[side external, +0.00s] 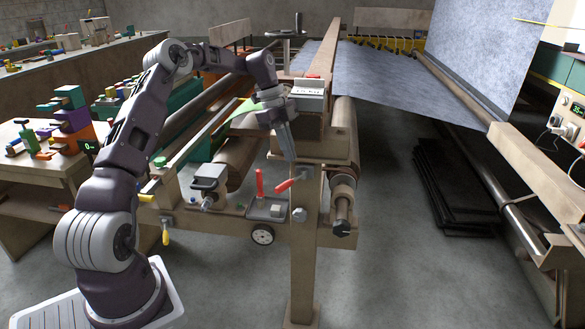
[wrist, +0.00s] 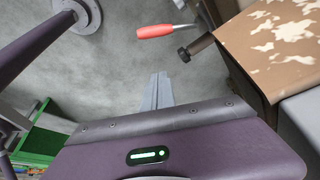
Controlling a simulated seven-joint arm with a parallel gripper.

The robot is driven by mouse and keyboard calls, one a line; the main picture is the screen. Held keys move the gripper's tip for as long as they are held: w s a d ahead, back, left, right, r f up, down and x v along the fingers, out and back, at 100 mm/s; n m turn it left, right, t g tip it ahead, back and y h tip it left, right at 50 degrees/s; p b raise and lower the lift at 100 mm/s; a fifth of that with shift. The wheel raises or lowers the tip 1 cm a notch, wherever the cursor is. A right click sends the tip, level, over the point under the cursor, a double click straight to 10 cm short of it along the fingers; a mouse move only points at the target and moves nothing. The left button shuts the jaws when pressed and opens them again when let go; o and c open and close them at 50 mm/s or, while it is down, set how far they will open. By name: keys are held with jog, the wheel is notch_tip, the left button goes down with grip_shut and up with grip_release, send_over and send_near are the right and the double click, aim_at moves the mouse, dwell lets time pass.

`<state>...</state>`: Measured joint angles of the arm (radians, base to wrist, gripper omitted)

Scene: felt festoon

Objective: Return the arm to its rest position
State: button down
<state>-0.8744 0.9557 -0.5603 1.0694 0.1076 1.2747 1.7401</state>
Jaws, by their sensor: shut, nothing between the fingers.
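My gripper (side external: 288,150) hangs at the end of my bent arm in the side external view, fingers pointing down and slightly right. It is in front of the wooden post of the long frame machine, above a red-handled lever (side external: 288,184). In the wrist view my gripper (wrist: 157,82) shows as two grey fingers close together, with nothing between them. Bare floor shows beyond the fingertips. The red lever handle (wrist: 154,31) is near the top in the wrist view, apart from the fingers.
A wooden machine frame (side external: 304,250) with rollers stands right by my gripper. A second red handle (side external: 259,183) rises upright from a small plate. A bench with coloured blocks (side external: 70,105) is at left. Grey felt (side external: 400,75) spans the back. Open floor (side external: 400,280) lies at lower right.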

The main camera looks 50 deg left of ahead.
jog(key=shift+a+r, duration=0.1)
jog(key=shift+r, duration=0.3)
jog(key=s+d+r+n+y, duration=0.2)
jog(key=s+d+r+n, duration=0.1)
jog(key=s+d+r, duration=0.4)
jog(key=s+d+r+n+y, duration=0.2)
jog(key=s+d+r, duration=0.3)
jog(key=d, duration=0.5)
jog(key=s+d+n+t, duration=0.2)
jog(key=s+d+n, duration=0.1)
jog(key=s, duration=0.6)
jog(key=s+d+n+t, duration=0.2)
jog(key=s+d+n, duration=0.2)
jog(key=s, duration=0.6)
jog(key=shift+s+n, duration=0.15)
jog(key=shift+n, duration=1.05)
